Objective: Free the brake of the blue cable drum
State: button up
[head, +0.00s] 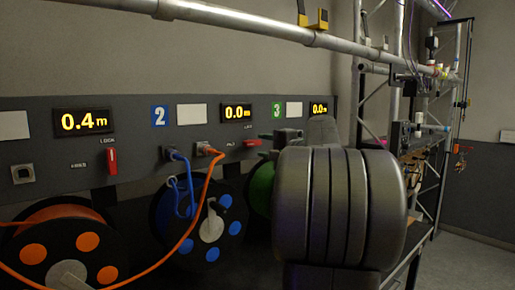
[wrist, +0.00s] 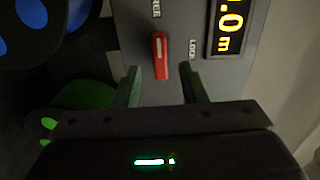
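The blue cable drum (head: 212,254) sits under the panel, with an orange cable crossing its front. Its red brake lever (head: 252,143) is below the middle display. In the wrist view the lever (wrist: 160,56) lies in line with the FREE label (wrist: 156,8), not toward the LOCK label (wrist: 194,48). My gripper (head: 282,136) is close to the panel, right of the lever in the head view. In the wrist view its fingertips (wrist: 159,82) are apart with nothing between them, just below the lever's end. I cannot tell whether they touch the panel.
An orange drum (head: 62,244) is at left, its own red lever (head: 111,162) upright at LOCK. A green drum (head: 261,187) is partly behind my arm. Blue and orange plugs (head: 203,149) stick out of the panel. A truss rail (head: 240,27) runs above.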

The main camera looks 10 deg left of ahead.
aim_at(255, 143)
jog(key=b+v, duration=0.1)
jog(key=v, duration=0.8)
jog(key=shift+s+d, duration=0.1)
jog(key=shift+s, duration=0.05)
jog(key=p+x, duration=0.2)
jog(key=x, duration=1.2)
jog(key=shift+d, duration=0.1)
